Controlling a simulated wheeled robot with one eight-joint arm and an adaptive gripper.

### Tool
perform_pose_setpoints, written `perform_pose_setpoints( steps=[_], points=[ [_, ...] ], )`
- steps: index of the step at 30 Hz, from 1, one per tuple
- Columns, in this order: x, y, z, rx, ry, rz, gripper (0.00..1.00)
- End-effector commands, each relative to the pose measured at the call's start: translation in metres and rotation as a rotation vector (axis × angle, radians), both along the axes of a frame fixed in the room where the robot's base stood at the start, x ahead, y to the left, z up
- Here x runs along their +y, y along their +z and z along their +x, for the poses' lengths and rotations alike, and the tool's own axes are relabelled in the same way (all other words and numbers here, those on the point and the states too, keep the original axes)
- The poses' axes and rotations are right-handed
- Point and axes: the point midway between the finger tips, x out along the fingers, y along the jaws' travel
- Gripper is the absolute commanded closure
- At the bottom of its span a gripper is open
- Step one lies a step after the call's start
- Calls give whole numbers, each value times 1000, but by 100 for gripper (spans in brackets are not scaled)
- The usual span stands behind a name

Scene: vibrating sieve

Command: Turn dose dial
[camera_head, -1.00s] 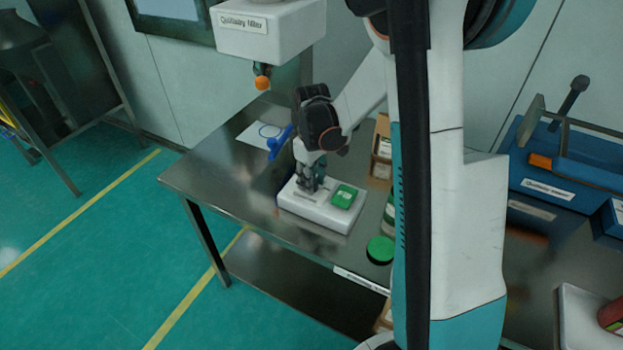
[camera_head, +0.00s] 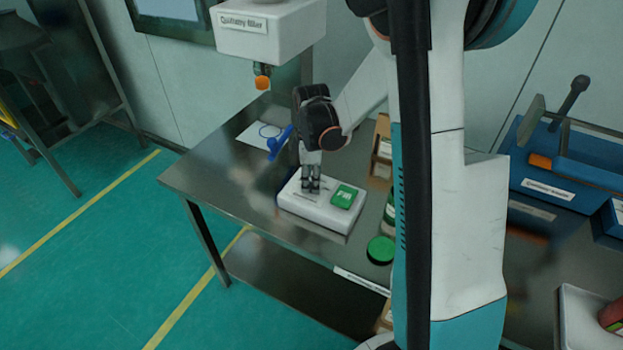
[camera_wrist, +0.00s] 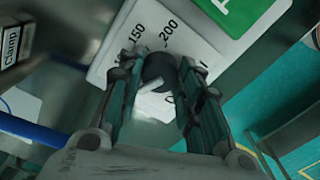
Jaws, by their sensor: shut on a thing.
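The dose dial (camera_wrist: 160,72) is a dark round knob with a pale pointer, on a white panel with the numbers 150 and 200 printed around it. In the wrist view my gripper (camera_wrist: 163,88) has its two fingers on either side of the dial, shut on it. In the head view my gripper (camera_head: 311,186) points down onto the white box (camera_head: 318,212), which carries a green button plate (camera_head: 344,196).
The box stands on a steel table (camera_head: 225,185). A white filler head (camera_head: 268,30) with an orange tip hangs behind it. A green lid (camera_head: 381,250) and cardboard box (camera_head: 381,150) stand to the right. A blue crate (camera_head: 560,165) sits further right.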

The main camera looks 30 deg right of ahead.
Motion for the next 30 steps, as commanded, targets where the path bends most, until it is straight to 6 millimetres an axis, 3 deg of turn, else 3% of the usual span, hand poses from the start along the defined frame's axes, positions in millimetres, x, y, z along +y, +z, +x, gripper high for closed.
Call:
perform_pose_setpoints(
  steps=[11,12,15,25,30],
  points=[
    [0,0,0,0,6,0,91],
    [0,0,0,0,6,0,65],
    [0,0,0,0,5,0,46],
    [0,1,0,0,4,0,46],
    [0,16,0,0,4,0,46]
  ],
)
